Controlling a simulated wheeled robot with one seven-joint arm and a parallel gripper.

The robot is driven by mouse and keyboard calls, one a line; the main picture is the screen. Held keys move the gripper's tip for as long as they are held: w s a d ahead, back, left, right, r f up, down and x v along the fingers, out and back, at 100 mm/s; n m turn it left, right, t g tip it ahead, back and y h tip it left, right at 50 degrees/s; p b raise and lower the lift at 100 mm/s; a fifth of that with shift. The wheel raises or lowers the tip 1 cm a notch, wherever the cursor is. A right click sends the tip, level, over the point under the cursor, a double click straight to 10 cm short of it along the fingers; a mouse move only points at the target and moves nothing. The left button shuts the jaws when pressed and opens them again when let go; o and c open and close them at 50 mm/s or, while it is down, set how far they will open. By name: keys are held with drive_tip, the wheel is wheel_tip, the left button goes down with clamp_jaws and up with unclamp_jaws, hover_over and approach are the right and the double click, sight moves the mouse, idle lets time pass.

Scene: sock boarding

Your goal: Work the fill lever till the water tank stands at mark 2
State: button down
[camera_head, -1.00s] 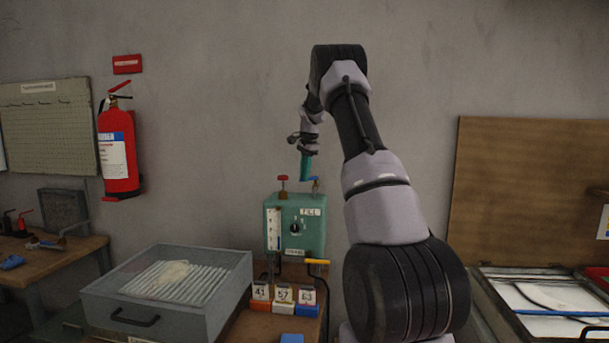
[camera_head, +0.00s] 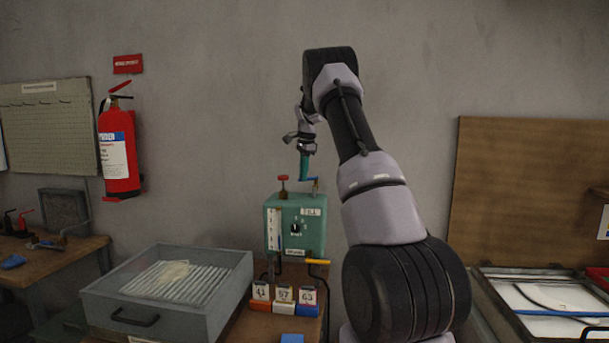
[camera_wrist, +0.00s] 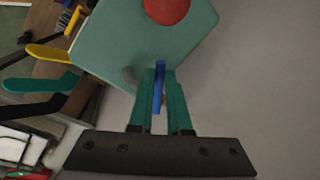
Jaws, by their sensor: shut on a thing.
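The teal water tank box (camera_head: 310,235) stands on the bench, with a white gauge strip (camera_head: 274,229) on its left front and a FILL label (camera_head: 310,212) at upper right. The gauge's level and marks are too small to read. The blue fill lever (camera_head: 311,179) is on the tank's top right, above a brass stem. My gripper (camera_head: 304,176) is above the tank, its teal fingers pointing down. In the wrist view my gripper (camera_wrist: 158,74) is shut on the blue lever (camera_wrist: 159,88). A red knob (camera_head: 283,179) stands to the lever's left.
A grey drawer-like tray (camera_head: 205,298) is left of the tank. Numbered blocks (camera_head: 284,298) and a yellow-handled lever (camera_head: 317,262) are in front of and below it. A fire extinguisher (camera_head: 118,155) hangs on the wall.

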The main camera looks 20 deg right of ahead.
drive_tip(key=c, duration=0.9)
unclamp_jaws()
drive_tip(key=shift+o, duration=0.2)
drive_tip(key=shift+r, duration=0.1)
wheel_tip(320, 180, up, 10)
drive_tip(key=s, duration=0.2)
drive_tip(key=shift+r, duration=0.25)
